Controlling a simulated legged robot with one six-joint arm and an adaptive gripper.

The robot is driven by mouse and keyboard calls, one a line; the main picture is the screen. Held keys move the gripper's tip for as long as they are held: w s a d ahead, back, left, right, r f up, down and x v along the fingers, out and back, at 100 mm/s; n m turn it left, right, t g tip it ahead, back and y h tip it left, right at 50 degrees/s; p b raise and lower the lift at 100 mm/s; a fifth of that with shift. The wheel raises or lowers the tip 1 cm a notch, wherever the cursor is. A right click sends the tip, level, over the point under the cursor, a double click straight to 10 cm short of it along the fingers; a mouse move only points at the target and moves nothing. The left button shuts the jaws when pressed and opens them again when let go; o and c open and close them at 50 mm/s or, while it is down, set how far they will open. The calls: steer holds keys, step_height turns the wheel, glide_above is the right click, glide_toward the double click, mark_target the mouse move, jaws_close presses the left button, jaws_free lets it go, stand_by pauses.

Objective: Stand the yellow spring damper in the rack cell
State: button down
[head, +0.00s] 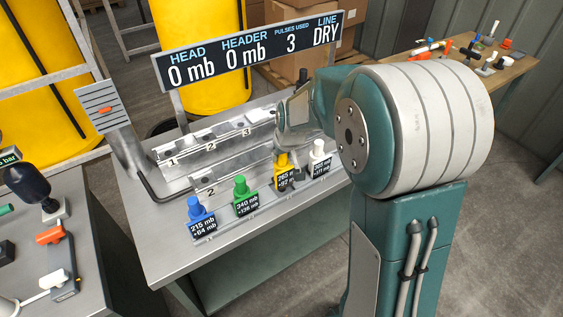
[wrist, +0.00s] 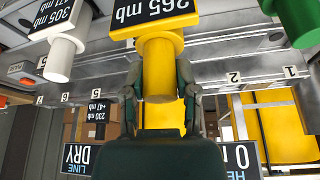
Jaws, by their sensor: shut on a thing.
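The yellow spring damper (head: 283,158) stands upright in the front row, its label reading 265 mb. It also fills the middle of the wrist view (wrist: 158,50), where the picture is upside down. My gripper (head: 284,143) is above it, fingers down on both sides of its yellow top. In the wrist view the two fingers (wrist: 160,92) are closed around the yellow stem. The rack (head: 205,152) runs behind the front row, with cells marked 1, 2 and 3 visible in the head view. My gripper and arm hide its right part.
Blue (head: 197,209), green (head: 241,190) and white (head: 319,150) dampers stand in the same front row, close on either side. A display board (head: 248,50) reading LINE DRY stands behind the rack. A bent dark pipe (head: 165,190) is at the rack's left end.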

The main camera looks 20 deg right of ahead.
mark_target(282, 163)
steer(key=shift+w+f, duration=0.2)
steer(key=shift+f, duration=0.05)
steer(key=shift+w+f, duration=0.15)
steer(key=shift+f, duration=1.45)
steer(key=shift+f, duration=0.1)
steer(key=shift+c, duration=1.9)
jaws_free()
steer(key=v, duration=1.2)
steer(key=s+r, duration=0.3)
steer(key=s, duration=0.8)
steer(key=s+r+m+t, duration=0.1)
steer(key=s+r, duration=0.3)
steer(key=s, duration=0.8)
steer(key=shift+s+a, duration=0.15)
steer(key=shift+a, duration=0.05)
